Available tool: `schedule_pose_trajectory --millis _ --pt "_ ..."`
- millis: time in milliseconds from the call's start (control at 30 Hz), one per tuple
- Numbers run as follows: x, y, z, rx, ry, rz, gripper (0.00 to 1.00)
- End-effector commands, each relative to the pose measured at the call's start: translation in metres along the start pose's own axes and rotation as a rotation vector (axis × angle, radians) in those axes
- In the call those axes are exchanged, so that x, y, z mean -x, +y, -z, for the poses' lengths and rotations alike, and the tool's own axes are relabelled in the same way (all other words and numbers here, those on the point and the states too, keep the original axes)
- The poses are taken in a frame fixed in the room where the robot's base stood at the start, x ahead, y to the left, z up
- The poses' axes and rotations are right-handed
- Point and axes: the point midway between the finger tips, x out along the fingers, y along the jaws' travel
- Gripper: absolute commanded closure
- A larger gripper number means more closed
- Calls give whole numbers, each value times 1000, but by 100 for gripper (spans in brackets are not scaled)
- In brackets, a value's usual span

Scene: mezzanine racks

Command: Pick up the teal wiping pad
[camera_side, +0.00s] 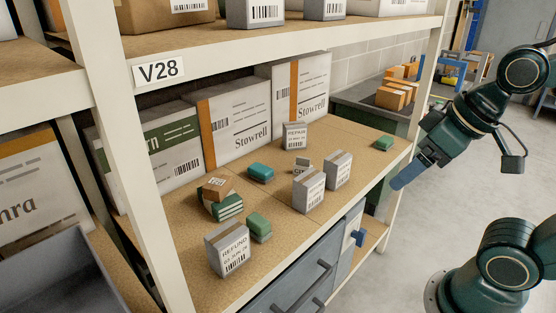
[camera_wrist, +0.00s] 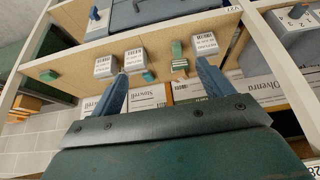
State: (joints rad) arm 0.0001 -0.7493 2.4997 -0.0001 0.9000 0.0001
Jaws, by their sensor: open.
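The teal wiping pad (camera_side: 260,172) lies flat on the brown shelf board in the side view, in front of the large white cartons. In the wrist view the pad (camera_wrist: 149,76) shows small, partly behind a grey box. My gripper (camera_side: 405,178) is outside the rack at the right in the side view, beyond the shelf's right end and well away from the pad. In the wrist view my gripper (camera_wrist: 162,74) has its two blue fingers spread wide. No object is held between them.
Grey labelled boxes (camera_side: 308,190) stand at the shelf front. A green block (camera_side: 258,228), a green stack (camera_side: 228,208) with a brown box (camera_side: 217,187), and another green block (camera_side: 384,143) share the board. A white post (camera_side: 408,160) stands near my gripper. An upper shelf (camera_side: 280,48) overhangs.

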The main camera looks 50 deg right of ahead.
Motion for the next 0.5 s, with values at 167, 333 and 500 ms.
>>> schedule_pose_trajectory --millis 167,333,500 --pt "-2 1 6 -8 -9 -1 20" --pt "-8 3 22 -29 -34 -5 20" --pt "-20 7 48 -65 -71 -9 20"
